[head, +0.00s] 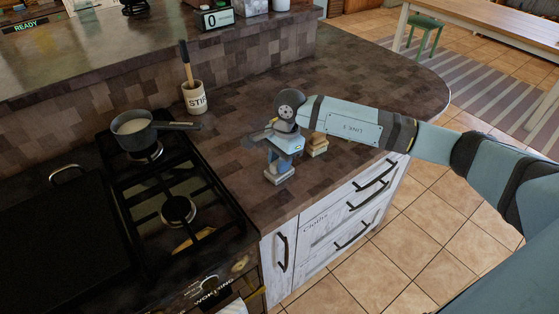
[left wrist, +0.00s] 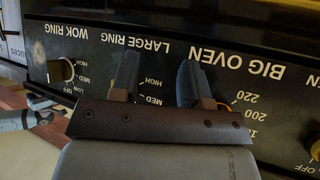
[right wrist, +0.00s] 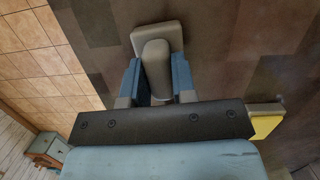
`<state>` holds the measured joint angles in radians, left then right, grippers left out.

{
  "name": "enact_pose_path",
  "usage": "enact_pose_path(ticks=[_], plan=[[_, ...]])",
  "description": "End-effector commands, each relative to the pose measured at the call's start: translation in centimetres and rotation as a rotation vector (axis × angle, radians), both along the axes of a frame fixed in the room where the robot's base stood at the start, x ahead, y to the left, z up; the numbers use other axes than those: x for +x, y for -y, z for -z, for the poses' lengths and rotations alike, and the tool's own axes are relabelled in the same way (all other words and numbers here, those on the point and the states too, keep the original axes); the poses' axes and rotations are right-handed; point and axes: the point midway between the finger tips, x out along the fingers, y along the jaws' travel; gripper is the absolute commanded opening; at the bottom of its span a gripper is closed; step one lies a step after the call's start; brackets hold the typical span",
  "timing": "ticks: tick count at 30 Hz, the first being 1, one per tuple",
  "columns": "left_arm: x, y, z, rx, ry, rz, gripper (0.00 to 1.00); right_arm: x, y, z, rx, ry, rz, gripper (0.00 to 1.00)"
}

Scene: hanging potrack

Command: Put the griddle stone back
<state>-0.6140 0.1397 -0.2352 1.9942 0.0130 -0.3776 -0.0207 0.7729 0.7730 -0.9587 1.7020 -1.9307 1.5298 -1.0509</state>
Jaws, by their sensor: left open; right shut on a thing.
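The griddle stone, a grey block with a thick rounded grip, is in my right gripper (head: 281,160). In the head view the block (head: 279,176) is at the counter's front edge; I cannot tell whether it touches the counter. In the right wrist view the stone (right wrist: 157,34) shows beyond the fingers, its grip between the blue fingers of my right gripper (right wrist: 156,76). My left gripper (left wrist: 157,85) shows only in the left wrist view, open and empty before the oven's control panel.
A tan block (head: 317,146) stands just right of the right gripper. A black stove (head: 178,211) with a saucepan (head: 134,128) is at left. A utensil crock (head: 195,98) stands behind. The counter right of the crock is mostly clear. Drawers (head: 345,212) are below.

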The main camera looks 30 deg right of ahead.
Motion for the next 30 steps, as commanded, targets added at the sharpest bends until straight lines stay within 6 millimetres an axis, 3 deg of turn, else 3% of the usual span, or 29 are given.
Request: enact_pose_path(ticks=[1, 4, 16, 20, 30], plan=[[0.0, 0.0, 0.1, 0.000, -0.001, 0.000, 0.43, 0.0, 0.0, 0.0, 0.000, 0.001, 0.000, 0.32], [-0.1, 0.0, 0.1, 0.001, -0.003, 0.000, 0.43, 0.0, 0.0, 0.0, 0.000, 0.001, 0.000, 0.55], [0.0, 0.0, 0.2, 0.000, -0.003, 0.000, 0.43, 0.1, 0.2, -0.8, 0.000, 0.003, 0.001, 0.55], [0.0, 0.0, 0.4, -0.002, -0.003, -0.001, 0.43, 0.2, 0.6, -2.9, 0.000, 0.005, 0.001, 0.55], [0.1, 0.1, 0.8, -0.010, -0.005, -0.005, 0.43, 0.5, 2.1, -10.4, -0.001, 0.005, 0.001, 0.55]])
